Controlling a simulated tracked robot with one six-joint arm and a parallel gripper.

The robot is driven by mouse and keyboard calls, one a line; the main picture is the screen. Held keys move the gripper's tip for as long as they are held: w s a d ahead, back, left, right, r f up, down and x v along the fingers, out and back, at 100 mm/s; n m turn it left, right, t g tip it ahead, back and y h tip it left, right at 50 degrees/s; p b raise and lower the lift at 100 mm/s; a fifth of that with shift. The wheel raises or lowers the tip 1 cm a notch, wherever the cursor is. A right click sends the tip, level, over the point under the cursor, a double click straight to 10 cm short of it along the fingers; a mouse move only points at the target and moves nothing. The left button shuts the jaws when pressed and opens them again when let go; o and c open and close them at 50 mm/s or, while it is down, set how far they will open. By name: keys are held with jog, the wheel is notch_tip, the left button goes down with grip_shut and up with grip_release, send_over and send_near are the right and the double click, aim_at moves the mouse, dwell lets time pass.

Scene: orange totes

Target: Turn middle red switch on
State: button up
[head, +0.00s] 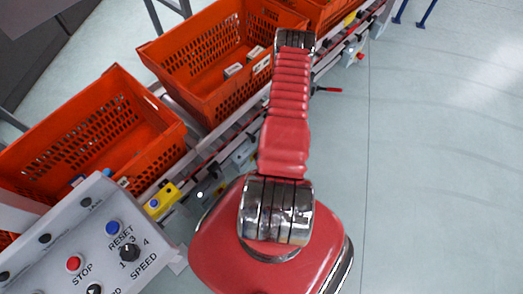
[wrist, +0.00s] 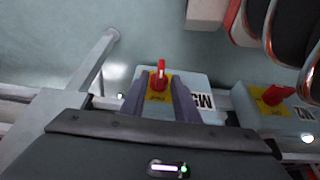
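In the wrist view a red rotary switch (wrist: 160,76) sits on a yellow plate on a grey box (wrist: 195,84) with a label reading upside down. Its handle has a pale stripe and points roughly up the picture. My gripper (wrist: 157,88) is open, with one dark finger on each side of this switch; I cannot tell whether they touch it. A second red switch (wrist: 276,94) on a yellow plate is at the right, its handle turned sideways. Which switch is the middle one is not clear.
Orange totes (head: 105,84) stand along a conveyor rail at left. A control panel (head: 60,245) with knobs and buttons is at lower left. A yellow button box (head: 163,200) is on the rail. The floor at right is clear.

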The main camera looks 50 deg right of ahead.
jog(key=shift+w+f, duration=0.15)
jog(key=shift+f, duration=0.2)
jog(key=c, duration=0.7)
jog(key=shift+o, duration=0.2)
jog(key=shift+d+f+m+t+y, duration=0.15)
jog(key=shift+d+y, duration=0.15)
jog(key=shift+y, duration=0.5)
jog(key=shift+d+r+m+t+y, duration=0.15)
jog(key=shift+d+y, duration=0.15)
jog(key=shift+y, duration=0.5)
jog(key=shift+d+f+m+y, duration=0.15)
jog(key=shift+d+y, duration=0.1)
jog(key=shift+y, duration=0.35)
jog(key=shift+d+f+m+y, duration=0.1)
jog(key=shift+d+m+y, duration=0.1)
jog(key=shift+y, duration=0.4)
jog(key=shift+c, duration=0.2)
jog(key=o, duration=0.7)
jog(key=v, duration=1.3)
jog(key=shift+s+r, duration=0.2)
jog(key=shift+s, duration=0.2)
